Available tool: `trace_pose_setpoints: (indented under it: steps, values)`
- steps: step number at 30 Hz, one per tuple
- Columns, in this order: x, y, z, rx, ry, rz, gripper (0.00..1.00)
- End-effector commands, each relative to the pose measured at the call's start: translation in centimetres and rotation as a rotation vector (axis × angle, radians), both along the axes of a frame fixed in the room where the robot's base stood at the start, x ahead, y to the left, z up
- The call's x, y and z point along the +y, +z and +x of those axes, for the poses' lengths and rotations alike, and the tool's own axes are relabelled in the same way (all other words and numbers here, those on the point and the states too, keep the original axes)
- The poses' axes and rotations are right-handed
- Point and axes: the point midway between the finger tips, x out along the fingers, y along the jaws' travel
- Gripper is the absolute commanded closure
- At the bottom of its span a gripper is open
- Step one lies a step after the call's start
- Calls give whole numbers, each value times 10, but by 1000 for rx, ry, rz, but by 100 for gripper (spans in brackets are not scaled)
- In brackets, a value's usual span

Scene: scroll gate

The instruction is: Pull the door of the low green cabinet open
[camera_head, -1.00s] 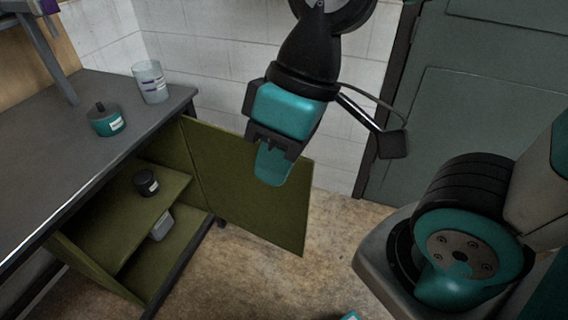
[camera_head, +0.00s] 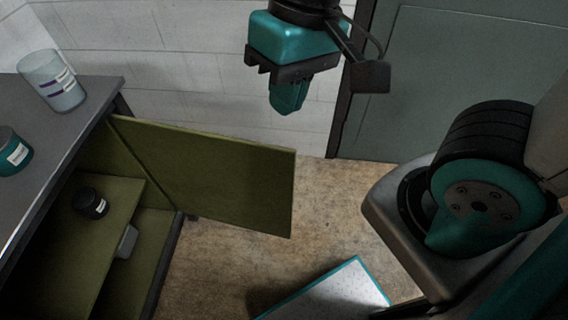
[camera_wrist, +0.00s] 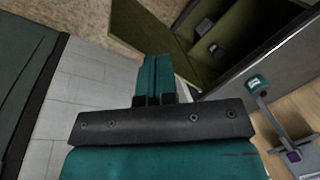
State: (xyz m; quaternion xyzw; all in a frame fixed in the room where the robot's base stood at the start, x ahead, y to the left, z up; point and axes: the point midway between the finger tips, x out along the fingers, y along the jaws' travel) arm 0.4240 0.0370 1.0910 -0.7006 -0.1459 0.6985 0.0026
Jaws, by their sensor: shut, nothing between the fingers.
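The low green cabinet (camera_head: 150,235) stands under the grey worktop at the left, and its interior with a shelf shows. Its olive-green door (camera_head: 215,180) stands wide open, swung out to the right over the floor. The door also shows in the wrist view (camera_wrist: 150,38). My gripper (camera_head: 288,100) is shut and empty. It hangs above and behind the door in the head view, apart from it. In the wrist view the closed teal fingers (camera_wrist: 156,75) point toward the floor near the door. The door's handle is not visible.
A grey door (camera_head: 450,80) is at the back right. Floor (camera_head: 240,245) is clear beside the cabinet door.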

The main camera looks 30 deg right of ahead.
Motion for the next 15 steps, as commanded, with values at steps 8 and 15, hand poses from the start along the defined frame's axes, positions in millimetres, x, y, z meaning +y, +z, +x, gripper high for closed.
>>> trace_pose_setpoints:
  steps: [8, 15]
  values:
    - [3, -132, 47, 25, -984, -370, 100]
    - [26, -206, 64, -271, -1834, -461, 100]
